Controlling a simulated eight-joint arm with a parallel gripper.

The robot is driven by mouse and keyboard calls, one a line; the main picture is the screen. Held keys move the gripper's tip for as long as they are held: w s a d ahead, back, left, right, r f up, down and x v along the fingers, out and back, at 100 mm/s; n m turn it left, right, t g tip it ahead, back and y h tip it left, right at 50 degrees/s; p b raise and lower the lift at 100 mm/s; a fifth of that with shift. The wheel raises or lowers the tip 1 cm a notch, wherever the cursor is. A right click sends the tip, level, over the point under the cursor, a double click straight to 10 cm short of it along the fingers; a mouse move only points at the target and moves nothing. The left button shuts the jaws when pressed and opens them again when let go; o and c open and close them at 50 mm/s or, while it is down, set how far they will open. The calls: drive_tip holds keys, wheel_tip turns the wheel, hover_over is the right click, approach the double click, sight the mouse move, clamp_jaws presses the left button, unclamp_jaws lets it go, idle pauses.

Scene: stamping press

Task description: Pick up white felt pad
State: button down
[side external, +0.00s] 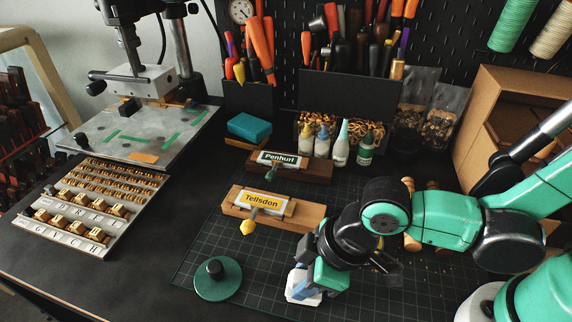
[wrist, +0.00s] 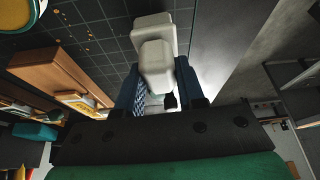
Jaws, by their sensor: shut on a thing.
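The white felt pad (side external: 303,287) is a pale block at the front of the cutting mat in the side view. My gripper (side external: 306,276) is over it, pointing down, with its fingers shut on it. In the wrist view the white pad (wrist: 153,40) shows as a wider block with a narrower part, between my blue fingers (wrist: 155,92). The fingers hide part of it. I cannot tell whether its underside touches the mat.
A green round disc with a black knob (side external: 218,279) lies left of my gripper. Wooden holders labelled "Tellsdon" (side external: 275,210) and "Penhurl" (side external: 290,168) stand behind. Type trays (side external: 85,205) and a press (side external: 145,125) are at left.

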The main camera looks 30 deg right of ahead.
wheel_tip(320, 180, up, 20)
idle(0.6)
drive_tip(key=shift+f, duration=0.1)
drive_tip(key=c, duration=1.1)
unclamp_jaws()
drive_tip(key=shift+c, duration=0.2)
clamp_jaws()
drive_tip(key=shift+w+d+f+m+t+h, duration=0.45)
drive_tip(key=shift+d+f+m, duration=1.05)
drive_tip(key=shift+d+f, duration=0.95)
drive_tip(key=shift+w+d+f+m+t+h, duration=0.2)
drive_tip(key=shift+d+f+m+h, duration=0.35)
drive_tip(key=shift+d+f+m, duration=1.85)
drive_tip(key=shift+w+d+f+m+t+h, duration=0.45)
drive_tip(key=shift+d+f, duration=0.9)
drive_tip(key=shift+f, duration=2.2)
